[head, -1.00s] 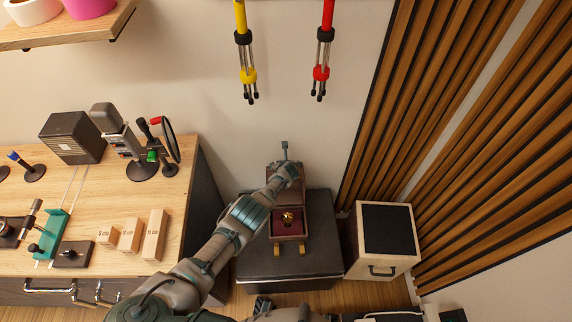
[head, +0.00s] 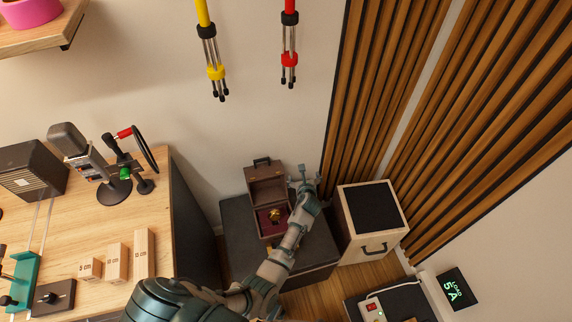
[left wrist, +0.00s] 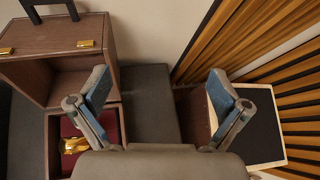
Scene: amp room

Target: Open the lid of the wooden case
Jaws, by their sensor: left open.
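The wooden case (head: 264,228) stands on a dark box with its lid (head: 267,187) raised upright at the back. A handle shows on top of the lid. Inside is a red lining with a gold object (head: 274,214). My left gripper (head: 303,178) is just right of the raised lid, open and empty. My right gripper is not seen.
The dark box (head: 235,220) bears the case. A pale cabinet with a black top (head: 345,215) stands close on the right, before a slatted wood panel (head: 370,90). A wooden workbench (head: 85,225) with tools is on the left.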

